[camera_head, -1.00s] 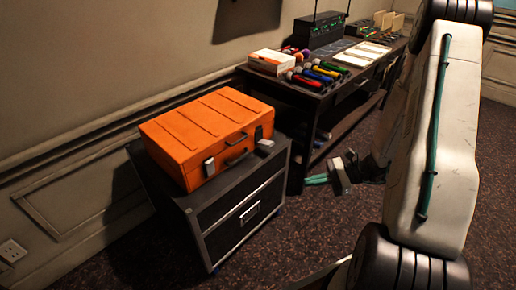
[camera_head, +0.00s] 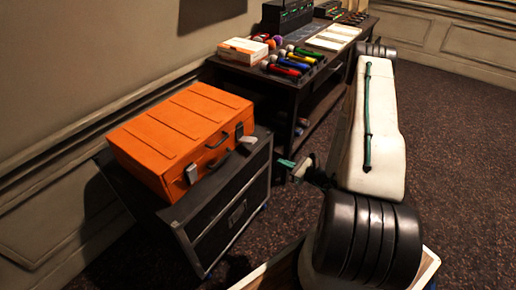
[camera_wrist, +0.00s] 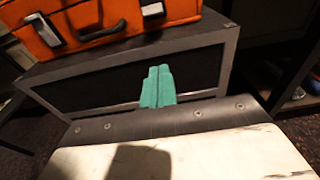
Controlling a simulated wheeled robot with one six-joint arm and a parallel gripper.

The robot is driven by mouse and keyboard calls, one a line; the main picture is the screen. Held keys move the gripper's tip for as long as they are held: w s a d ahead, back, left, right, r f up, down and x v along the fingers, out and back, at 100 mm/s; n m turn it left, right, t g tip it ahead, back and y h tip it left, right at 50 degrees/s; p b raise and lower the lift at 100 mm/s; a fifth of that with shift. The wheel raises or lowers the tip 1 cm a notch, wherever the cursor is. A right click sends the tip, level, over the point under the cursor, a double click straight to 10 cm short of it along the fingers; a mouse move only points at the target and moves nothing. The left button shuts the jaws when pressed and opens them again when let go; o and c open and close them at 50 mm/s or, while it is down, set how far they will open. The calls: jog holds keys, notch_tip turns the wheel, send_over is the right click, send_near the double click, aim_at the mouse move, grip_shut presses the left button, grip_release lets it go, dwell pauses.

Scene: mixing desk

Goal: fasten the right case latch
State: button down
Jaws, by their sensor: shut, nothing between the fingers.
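The orange case (camera_head: 180,125) lies closed on a dark cabinet, and its lower front shows in the wrist view (camera_wrist: 100,14). The right latch (camera_head: 248,141) has a grey lever standing out from the case front, below a dark plate; it also shows at the top of the wrist view (camera_wrist: 153,9). The left latch (camera_head: 191,173) lies close against the front. A dark handle (camera_head: 217,159) sits between them. My gripper (camera_head: 286,163), with teal fingers, is shut and empty, to the right of the cabinet and apart from the latch. The fingers (camera_wrist: 158,72) point toward the cabinet front.
The dark cabinet (camera_head: 222,205) has a light-edged front panel. Behind it, a dark desk (camera_head: 290,92) holds coloured microphones (camera_head: 291,63), a white-and-orange box (camera_head: 243,49) and a black rack unit (camera_head: 287,16). Carpet is open to the right.

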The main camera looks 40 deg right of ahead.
jog(key=shift+w, duration=0.1)
send_near(248, 140)
jog(key=shift+w+f, duration=1.35)
jog(key=shift+w, duration=0.45)
jog(key=shift+a, duration=0.35)
jog(key=shift+d+r+g, duration=0.1)
jog(key=shift+r+g, duration=0.3)
jog(key=shift+r, duration=0.05)
